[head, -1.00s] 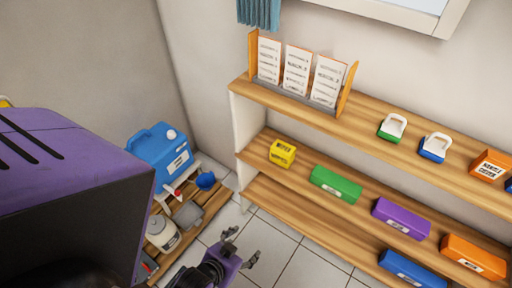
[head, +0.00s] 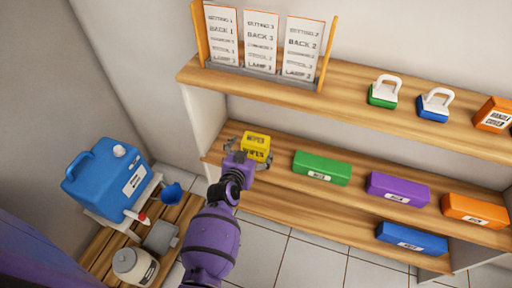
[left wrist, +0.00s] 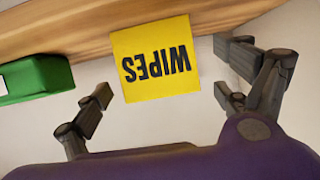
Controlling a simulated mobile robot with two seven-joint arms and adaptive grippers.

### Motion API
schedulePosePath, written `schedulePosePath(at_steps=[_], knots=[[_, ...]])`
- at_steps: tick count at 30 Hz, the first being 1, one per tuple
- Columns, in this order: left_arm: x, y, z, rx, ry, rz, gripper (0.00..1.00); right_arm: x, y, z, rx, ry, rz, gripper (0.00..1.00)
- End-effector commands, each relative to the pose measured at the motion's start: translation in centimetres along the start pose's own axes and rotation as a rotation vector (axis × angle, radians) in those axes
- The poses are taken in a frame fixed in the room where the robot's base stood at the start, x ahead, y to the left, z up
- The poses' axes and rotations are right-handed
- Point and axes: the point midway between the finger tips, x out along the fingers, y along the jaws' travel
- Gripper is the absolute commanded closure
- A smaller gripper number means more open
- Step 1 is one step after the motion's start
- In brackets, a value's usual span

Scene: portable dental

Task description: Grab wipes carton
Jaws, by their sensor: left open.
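The wipes carton (head: 256,143) is a small yellow box with black lettering on the left end of the middle shelf. In the left wrist view the carton (left wrist: 155,60) shows its WIPES face upside down, between and just beyond the fingers. My left gripper (head: 248,157) is open, with its fingers at either side of the carton's front. In the left wrist view the left gripper (left wrist: 165,98) has its fingers spread wide, with gaps to the carton. I cannot tell how deep the fingers reach past its front. My right gripper is not in view.
A green box (head: 322,167) sits right of the carton, with a purple box (head: 397,188) further right. The upper shelf (head: 345,88) overhangs the middle one and holds a card rack.

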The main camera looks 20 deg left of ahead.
Motion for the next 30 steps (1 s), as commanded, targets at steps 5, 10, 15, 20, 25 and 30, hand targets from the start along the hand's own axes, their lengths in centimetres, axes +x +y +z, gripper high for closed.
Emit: schedulePosePath(at_steps=[5,10,15,20,25,30], knots=[[2.8,0.4,-0.2,-0.001,0.000,0.001,0.08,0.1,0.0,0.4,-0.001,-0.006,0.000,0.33],[4.4,0.3,-0.1,-0.001,0.000,0.000,0.08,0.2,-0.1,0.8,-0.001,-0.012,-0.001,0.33],[4.5,0.2,-0.1,0.000,0.000,-0.001,0.08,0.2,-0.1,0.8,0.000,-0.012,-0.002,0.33],[4.5,0.2,-0.1,0.000,0.000,-0.001,0.20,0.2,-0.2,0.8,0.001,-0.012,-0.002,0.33],[4.5,0.2,-0.1,0.000,0.000,-0.001,0.42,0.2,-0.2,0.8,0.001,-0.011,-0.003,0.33],[4.5,0.2,-0.2,0.000,0.001,-0.001,0.58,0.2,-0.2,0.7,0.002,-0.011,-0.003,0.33]])
